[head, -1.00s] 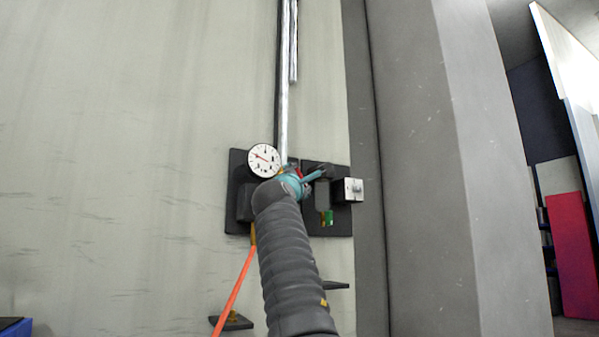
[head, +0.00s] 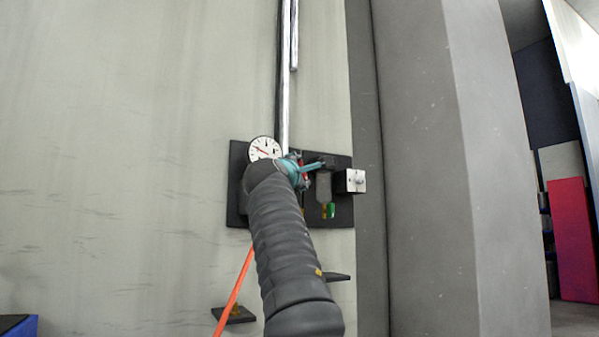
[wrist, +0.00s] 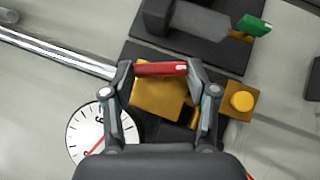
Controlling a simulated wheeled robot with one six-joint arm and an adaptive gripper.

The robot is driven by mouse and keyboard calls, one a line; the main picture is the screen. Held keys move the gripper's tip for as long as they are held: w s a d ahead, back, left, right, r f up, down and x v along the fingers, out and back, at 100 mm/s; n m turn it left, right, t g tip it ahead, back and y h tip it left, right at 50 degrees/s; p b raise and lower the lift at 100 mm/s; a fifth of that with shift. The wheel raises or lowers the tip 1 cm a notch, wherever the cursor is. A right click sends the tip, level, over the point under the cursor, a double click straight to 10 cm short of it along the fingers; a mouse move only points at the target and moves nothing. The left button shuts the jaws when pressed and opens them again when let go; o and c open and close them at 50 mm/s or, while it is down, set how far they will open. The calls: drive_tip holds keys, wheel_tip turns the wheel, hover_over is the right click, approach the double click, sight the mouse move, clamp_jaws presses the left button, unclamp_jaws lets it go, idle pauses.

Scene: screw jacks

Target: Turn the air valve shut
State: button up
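The air valve shows in the wrist view as a red handle (wrist: 161,69) in front of a brass-yellow body (wrist: 158,103). My gripper (wrist: 160,70) has one finger at each end of the handle, and the handle fills the gap between them. Both fingers appear to touch it. The handle lies almost level across the wrist view, at a slant to the metal pipe. In the head view my gripper (head: 305,172) is at the dark wall plate (head: 238,208), and my arm hides most of the valve; only specks of red show.
A round white gauge (head: 264,149) sits beside the valve, under a vertical metal pipe (head: 286,80). A grey box (head: 350,181) and a green-tipped part (head: 328,210) are to the right. An orange hose (head: 236,285) hangs below. A grey pillar (head: 425,170) stands further right.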

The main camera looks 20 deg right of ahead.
drive_tip(key=o, duration=0.4)
drive_tip(key=v, duration=1.2)
idle(0.3)
